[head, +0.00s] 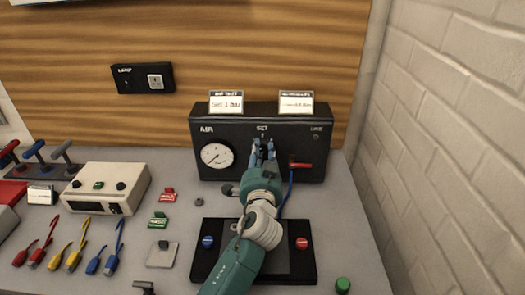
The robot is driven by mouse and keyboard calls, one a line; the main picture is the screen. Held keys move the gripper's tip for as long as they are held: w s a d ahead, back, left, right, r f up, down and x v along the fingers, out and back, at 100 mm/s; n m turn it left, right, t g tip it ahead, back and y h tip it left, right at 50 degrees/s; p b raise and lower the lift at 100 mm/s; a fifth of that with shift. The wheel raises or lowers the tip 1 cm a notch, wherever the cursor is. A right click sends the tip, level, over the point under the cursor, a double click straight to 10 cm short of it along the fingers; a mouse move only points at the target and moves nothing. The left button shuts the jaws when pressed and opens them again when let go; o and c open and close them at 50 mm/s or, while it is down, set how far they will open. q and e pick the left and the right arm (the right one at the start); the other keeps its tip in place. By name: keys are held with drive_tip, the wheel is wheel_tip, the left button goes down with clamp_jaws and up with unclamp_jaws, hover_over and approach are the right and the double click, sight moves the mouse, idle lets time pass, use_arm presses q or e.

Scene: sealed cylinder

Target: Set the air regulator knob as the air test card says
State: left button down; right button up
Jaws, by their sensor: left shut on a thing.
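The black air regulator box (205,170) stands at the back of the bench, with a round white gauge (216,155) on its left under "AIR". The gauge needle's reading is too small to tell. The air test card (226,102) stands on top at the left; it seems to read "Set 1 BAR". My left gripper (263,149) reaches in from the lower front and is shut on the regulator knob under "SET". Its fingers hide the knob, so its setting cannot be seen. My right gripper is not in view.
A second white card (296,102) stands on the box at the right. A red lever (301,165) and a blue hose are right of my gripper. A black tray (300,265) with blue and red buttons lies under my arm. A white instrument (108,188) and coloured leads lie left.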

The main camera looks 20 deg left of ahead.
use_arm(q)
drive_tip(key=shift+r+m, duration=0.1)
drive_tip(key=shift+m, duration=0.2)
drive_tip(key=m+p, duration=0.1)
drive_tip(key=m, duration=0.2)
drive_tip(key=shift+r+p, duration=0.1)
drive_tip(key=shift+p, duration=0.25)
drive_tip(key=m+p, duration=0.1)
drive_tip(key=m, duration=0.2)
drive_tip(key=shift+p, duration=0.35)
drive_tip(key=shift+d+m+p, duration=0.1)
drive_tip(key=shift+m+p, duration=0.95)
drive_tip(key=shift+m, duration=1.45)
drive_tip(key=shift+f, duration=0.2)
drive_tip(key=c, duration=1.5)
unclamp_jaws()
drive_tip(key=shift+o, duration=0.2)
drive_tip(key=v, duration=1.2)
